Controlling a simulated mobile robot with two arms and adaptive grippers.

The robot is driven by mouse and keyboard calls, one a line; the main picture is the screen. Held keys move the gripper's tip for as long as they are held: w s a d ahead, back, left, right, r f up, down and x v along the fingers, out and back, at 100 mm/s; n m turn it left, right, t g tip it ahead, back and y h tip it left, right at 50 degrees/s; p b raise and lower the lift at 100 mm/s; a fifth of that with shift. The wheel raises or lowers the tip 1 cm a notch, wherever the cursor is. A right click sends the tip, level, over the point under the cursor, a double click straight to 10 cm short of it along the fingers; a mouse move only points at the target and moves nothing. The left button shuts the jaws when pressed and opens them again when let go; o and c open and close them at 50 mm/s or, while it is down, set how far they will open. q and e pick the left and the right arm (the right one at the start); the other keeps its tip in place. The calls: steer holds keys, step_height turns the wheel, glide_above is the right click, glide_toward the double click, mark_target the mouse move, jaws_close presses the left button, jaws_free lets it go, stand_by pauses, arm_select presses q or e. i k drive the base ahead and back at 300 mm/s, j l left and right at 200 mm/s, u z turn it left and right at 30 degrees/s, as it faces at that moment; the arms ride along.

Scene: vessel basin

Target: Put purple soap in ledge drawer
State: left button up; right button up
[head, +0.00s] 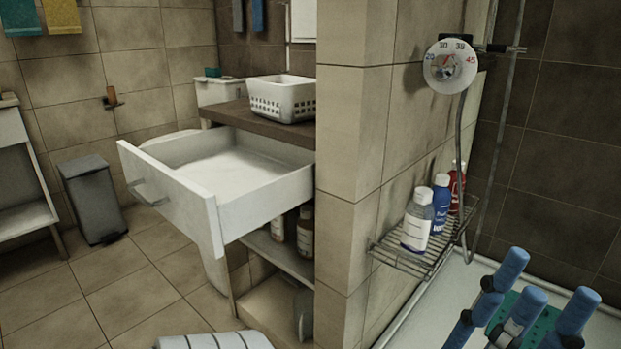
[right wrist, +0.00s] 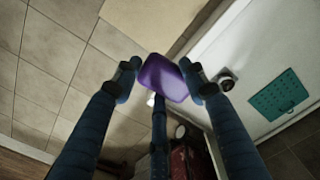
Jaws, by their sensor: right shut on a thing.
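The purple soap (right wrist: 165,80) is held between the blue fingers of my right gripper (right wrist: 164,74) in the right wrist view. That gripper is shut on it, above the floor. The soap and the right gripper are not in the head view. The white ledge drawer (head: 170,194) is pulled out under the brown ledge (head: 225,111) in the head view. Its visible inside looks empty. My left gripper (head: 547,283) is at the lower right of the head view, its blue fingers spread open with nothing seen between them, above a teal mat (head: 502,312).
A white basket (head: 283,101) stands on the ledge. A tiled wall corner (head: 345,150) stands right of the drawer. A wire rack (head: 403,262) holds several bottles. A grey bin (head: 92,200) stands at the left.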

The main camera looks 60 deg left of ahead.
mark_target(211, 189)
steer(key=k+j+z, duration=0.2)
steer(key=z, duration=0.25)
steer(key=k+z, duration=0.45)
steer(key=k+j+u, duration=0.15)
steer(key=u, duration=0.15)
steer(key=k+j+u, duration=0.2)
steer(key=k+u, duration=0.15)
